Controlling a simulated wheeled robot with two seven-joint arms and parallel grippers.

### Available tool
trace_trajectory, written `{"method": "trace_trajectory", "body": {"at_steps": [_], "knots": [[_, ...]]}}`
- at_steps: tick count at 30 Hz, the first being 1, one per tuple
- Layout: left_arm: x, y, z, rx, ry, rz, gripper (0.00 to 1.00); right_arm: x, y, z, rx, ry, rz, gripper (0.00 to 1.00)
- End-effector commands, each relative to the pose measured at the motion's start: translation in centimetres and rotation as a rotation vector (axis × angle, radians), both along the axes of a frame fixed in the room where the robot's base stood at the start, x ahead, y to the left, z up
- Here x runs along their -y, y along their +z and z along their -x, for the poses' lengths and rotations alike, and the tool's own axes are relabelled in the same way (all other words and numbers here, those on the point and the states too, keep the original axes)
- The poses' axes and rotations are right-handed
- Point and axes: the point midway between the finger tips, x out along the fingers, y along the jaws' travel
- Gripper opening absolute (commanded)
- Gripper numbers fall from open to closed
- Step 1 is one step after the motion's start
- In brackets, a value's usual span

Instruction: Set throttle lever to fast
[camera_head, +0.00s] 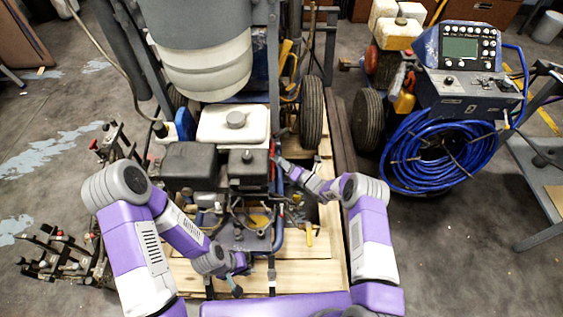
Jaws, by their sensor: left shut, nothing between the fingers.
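The line striper's engine stands in the middle, with a white fuel tank (215,128) and black covers (190,165) in front of it. The throttle lever is too small to pick out among the engine's parts. My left gripper (237,287) is shut and empty, low in front of the engine, near the blue frame. My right gripper (277,158) is at the right side of the engine, close to the black covers. Its fingers are too small to tell whether they are open, or whether they touch anything.
The machine stands on a wooden pallet (290,275) with raised edges. A blue hose coil (440,150) and a control box (465,95) are at the right. A rack of metal parts (65,255) stands at the left. Bare floor lies between the pallet and the grey stand at right.

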Motion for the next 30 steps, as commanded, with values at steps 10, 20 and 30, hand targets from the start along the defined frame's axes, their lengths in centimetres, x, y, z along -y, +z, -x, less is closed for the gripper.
{"method": "trace_trajectory", "body": {"at_steps": [10,20,30], "knots": [[0.0,0.0,0.0,0.000,0.000,0.000,0.00,0.0,0.0,0.0,-0.001,-0.001,0.001,0.00],[0.0,2.7,0.0,0.000,0.000,0.000,0.00,-0.7,0.3,1.0,-0.003,-0.149,-0.005,0.00],[0.0,3.5,0.0,0.000,0.000,0.000,0.00,-0.9,0.1,1.4,0.001,-0.247,-0.001,0.00]]}}
